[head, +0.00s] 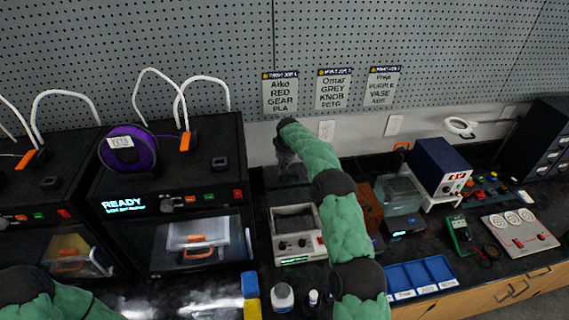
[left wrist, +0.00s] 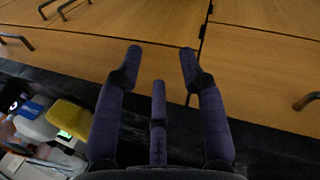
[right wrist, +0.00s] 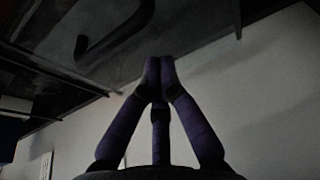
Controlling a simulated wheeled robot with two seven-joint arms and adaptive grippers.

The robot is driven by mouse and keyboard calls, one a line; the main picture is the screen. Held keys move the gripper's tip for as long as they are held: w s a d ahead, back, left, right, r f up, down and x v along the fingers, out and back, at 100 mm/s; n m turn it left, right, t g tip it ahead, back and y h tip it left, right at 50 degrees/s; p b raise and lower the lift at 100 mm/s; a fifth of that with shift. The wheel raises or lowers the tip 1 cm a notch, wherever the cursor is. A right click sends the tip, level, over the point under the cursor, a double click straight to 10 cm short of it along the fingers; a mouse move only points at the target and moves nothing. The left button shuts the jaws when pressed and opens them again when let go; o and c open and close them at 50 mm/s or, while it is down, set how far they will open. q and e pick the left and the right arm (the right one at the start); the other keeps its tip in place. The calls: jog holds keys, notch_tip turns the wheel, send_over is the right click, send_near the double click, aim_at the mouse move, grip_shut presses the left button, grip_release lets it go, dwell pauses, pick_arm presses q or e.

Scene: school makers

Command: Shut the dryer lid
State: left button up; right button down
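The dryer (head: 297,249) is a pale box with a green display, standing on the dark bench in the middle of the head view. Its top is open, and its dark see-through lid (head: 286,176) stands raised behind the opening, partly hidden by my arm. My right gripper (head: 287,160) is up by the lid, dim in the head view. In the right wrist view its fingertips (right wrist: 160,62) are together and empty, close to the dark lid (right wrist: 60,60) with its bar handle (right wrist: 115,32). Contact cannot be told. My left gripper (left wrist: 160,58) is open and empty before wooden cabinet doors.
Black printers (head: 175,240) stand left of the dryer, one with a purple spool (head: 130,150). A white bottle (head: 282,297) stands in front. A clear box (head: 400,194), a blue power supply (head: 440,165) and blue trays (head: 418,275) lie right. The pegboard wall (head: 400,50) is close behind.

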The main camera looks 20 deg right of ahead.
aim_at(286, 178)
jog(key=shift+s+a+r, duration=0.15)
jog(key=shift+s+a, duration=0.05)
jog(key=shift+s, duration=0.5)
jog(key=shift+s+a+r, duration=0.1)
jog(key=shift+s+a, duration=0.1)
jog(key=shift+s, duration=0.45)
jog(key=shift+s, duration=0.1)
jog(key=s+a+b, duration=0.4)
jog(key=s+b, duration=0.2)
jog(key=s, duration=0.9)
jog(key=shift+s+b, duration=0.3)
jog(key=shift+s, duration=0.1)
jog(key=shift+a+f, duration=0.1)
